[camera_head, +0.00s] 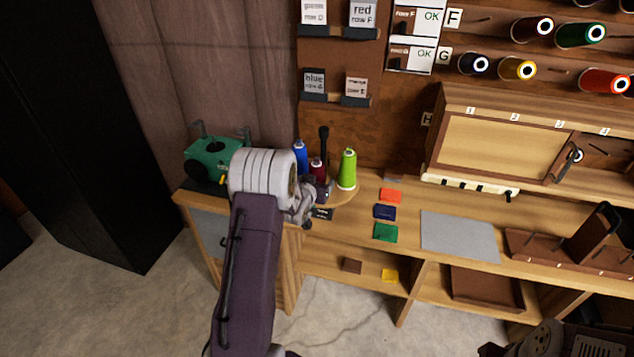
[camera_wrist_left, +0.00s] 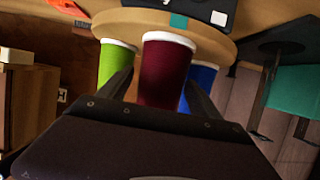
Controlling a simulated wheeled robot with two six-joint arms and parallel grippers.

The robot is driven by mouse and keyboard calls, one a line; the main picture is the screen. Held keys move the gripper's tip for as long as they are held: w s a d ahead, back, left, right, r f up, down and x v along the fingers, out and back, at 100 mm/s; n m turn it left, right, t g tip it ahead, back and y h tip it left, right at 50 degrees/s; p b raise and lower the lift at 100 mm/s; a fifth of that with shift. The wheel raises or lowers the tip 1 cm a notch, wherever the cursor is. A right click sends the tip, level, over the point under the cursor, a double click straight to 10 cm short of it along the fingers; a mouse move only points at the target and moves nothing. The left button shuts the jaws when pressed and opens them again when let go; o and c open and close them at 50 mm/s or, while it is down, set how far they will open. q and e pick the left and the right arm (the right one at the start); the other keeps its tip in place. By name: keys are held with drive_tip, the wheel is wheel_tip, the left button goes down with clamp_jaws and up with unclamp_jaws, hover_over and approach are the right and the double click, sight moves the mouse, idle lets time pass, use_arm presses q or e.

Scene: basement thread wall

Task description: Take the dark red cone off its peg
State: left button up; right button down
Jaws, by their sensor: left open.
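The dark red cone (camera_head: 318,168) stands on a round wooden stand (camera_head: 343,195) between a blue cone (camera_head: 300,156) and a green cone (camera_head: 347,168). In the left wrist view the dark red cone (camera_wrist_left: 166,70) is upside down in the picture, between the two dark fingers. My left gripper (camera_head: 317,187) is open around or just in front of it; contact cannot be told. The green cone (camera_wrist_left: 115,62) and blue cone (camera_wrist_left: 200,84) show behind the fingers. The peg inside the dark red cone is hidden.
A green machine (camera_head: 214,158) stands left of the cones. Orange, navy and green patches (camera_head: 386,232) and a grey mat (camera_head: 459,236) lie on the bench to the right. Thread spools (camera_head: 517,69) hang on the wall. A dark upright post (camera_head: 323,140) rises behind the cones.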

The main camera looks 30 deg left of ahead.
use_arm(q)
drive_tip(key=x, duration=0.2)
drive_tip(key=shift+w+f, duration=0.2)
drive_tip(key=shift+w, duration=0.05)
drive_tip(key=shift+s+r, duration=0.1)
drive_tip(key=shift+c, duration=1.2)
drive_tip(key=c, duration=1.3)
wheel_tip(320, 180, up, 10)
drive_tip(key=shift+r+p, duration=0.1)
drive_tip(key=shift+p, duration=0.45)
drive_tip(key=shift+c, duration=0.2)
